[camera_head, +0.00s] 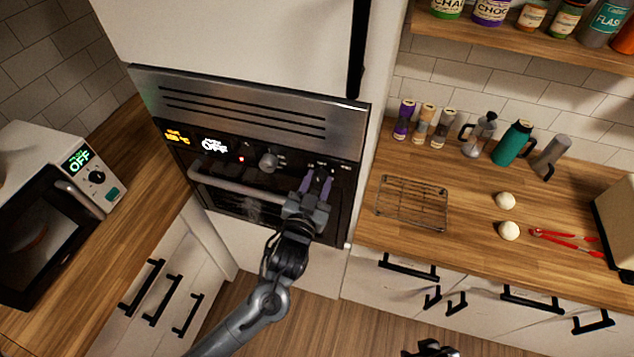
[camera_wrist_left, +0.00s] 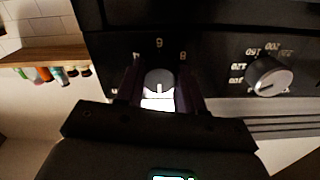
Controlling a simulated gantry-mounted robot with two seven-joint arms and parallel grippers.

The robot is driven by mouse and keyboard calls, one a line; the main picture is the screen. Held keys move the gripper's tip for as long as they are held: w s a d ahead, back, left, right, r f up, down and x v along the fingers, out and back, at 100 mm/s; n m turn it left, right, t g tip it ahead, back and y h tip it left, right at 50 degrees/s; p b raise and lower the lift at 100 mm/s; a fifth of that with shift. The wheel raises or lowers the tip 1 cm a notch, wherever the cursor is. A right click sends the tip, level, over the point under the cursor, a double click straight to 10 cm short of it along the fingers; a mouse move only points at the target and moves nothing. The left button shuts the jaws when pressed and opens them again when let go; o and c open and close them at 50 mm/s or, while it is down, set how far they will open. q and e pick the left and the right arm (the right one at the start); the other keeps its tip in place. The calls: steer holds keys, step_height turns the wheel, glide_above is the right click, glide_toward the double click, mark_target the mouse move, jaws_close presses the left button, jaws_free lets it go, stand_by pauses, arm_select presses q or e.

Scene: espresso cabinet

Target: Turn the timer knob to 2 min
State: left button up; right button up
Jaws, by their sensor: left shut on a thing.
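The oven (camera_head: 240,120) is set in a tall cabinet, with a dark control panel. My left gripper (camera_head: 317,182) is at the right part of this panel, shut on the timer knob. The left wrist view shows the grey round timer knob (camera_wrist_left: 159,80) between the two dark fingers, with a pale line on its face and white digits around it. I cannot tell exactly which digit it points to. A second oven knob (camera_head: 268,162) stands to the left; it also shows in the left wrist view (camera_wrist_left: 268,76), with temperature numbers. My right gripper (camera_head: 430,348) is at the bottom edge, partly cut off.
The oven handle (camera_head: 235,187) runs below the panel, close to my left gripper. A microwave (camera_head: 60,190) stands on the left counter. The right counter holds a wire rack (camera_head: 412,203), white balls (camera_head: 508,231), red tongs (camera_head: 565,238) and bottles.

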arm_select(q)
steer(key=shift+r+m+p, duration=0.15)
steer(key=shift+m+p, duration=0.8)
steer(key=shift+m, duration=0.05)
steer(key=m+p, duration=0.2)
steer(key=m, duration=0.1)
steer(key=shift+m, duration=0.3)
steer(key=m+p, duration=0.2)
steer(key=m, duration=0.1)
steer(key=shift+a, duration=0.1)
steer(key=shift+m+p, duration=0.95)
steer(key=shift+m, duration=0.65)
steer(key=o, duration=1)
steer(key=shift+o, duration=0.2)
